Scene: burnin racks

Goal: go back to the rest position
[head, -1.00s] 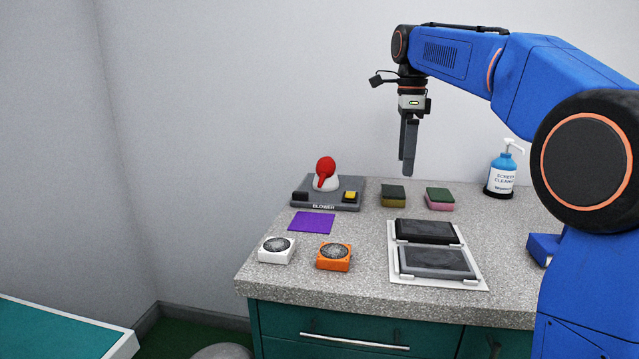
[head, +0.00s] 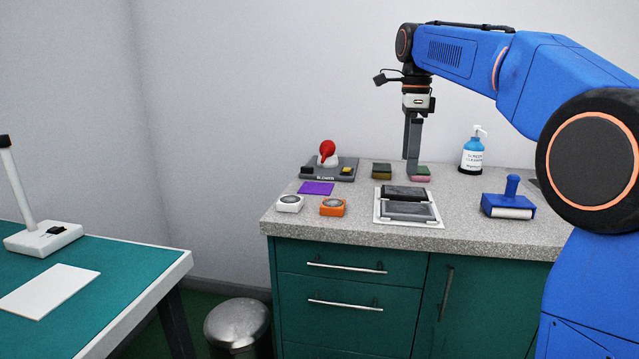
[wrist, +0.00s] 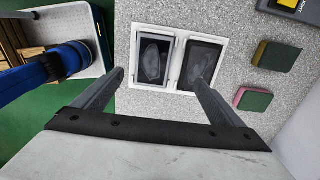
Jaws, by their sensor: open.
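My gripper (head: 413,146) hangs pointing down from my blue arm, in front of the wall and above the grey speckled counter in the head view. In the wrist view its two fingers (wrist: 158,92) are spread apart with nothing between them. Below them is a white tray (wrist: 151,111) with two dark rectangular pads in it. The tray (head: 408,223) also shows on the counter in the head view.
A green-topped table (head: 110,268) stands left; a metal bin (head: 237,325) is on the floor.

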